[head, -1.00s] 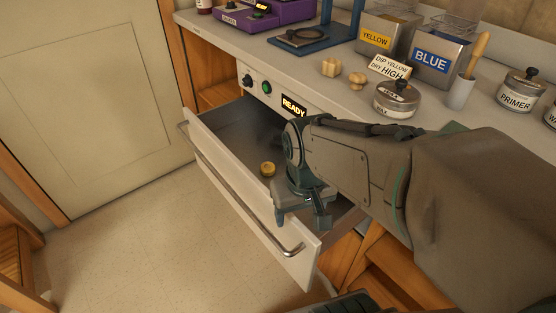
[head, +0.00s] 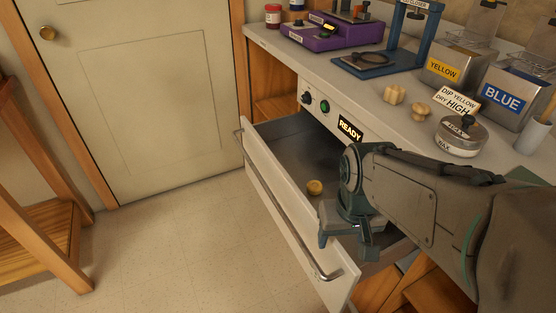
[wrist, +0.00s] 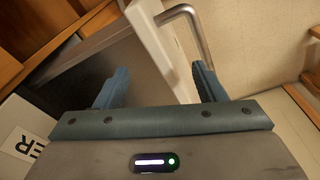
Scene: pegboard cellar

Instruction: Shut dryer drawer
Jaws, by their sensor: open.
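The dryer drawer (head: 262,170) stands open from the counter front. It has a cream front panel, a long metal bar handle (head: 285,225) and a dark grey inside. A small yellowish round piece (head: 315,188) lies on its floor. My gripper (head: 346,243) is open and empty at the right end of the drawer front. In the wrist view, my gripper (wrist: 160,86) has one finger towards the drawer's inside and the other on the handle side, with the front panel (wrist: 152,42) between them. I cannot tell whether either touches. My forearm hides the drawer's right rear.
The dryer's READY display (head: 349,130) is lit beside a green button (head: 325,107) and a dark knob (head: 307,98). The counter (head: 310,62) above holds a purple device, labelled bins, a sign and a wax tin. The floor (head: 180,250) before the drawer is clear.

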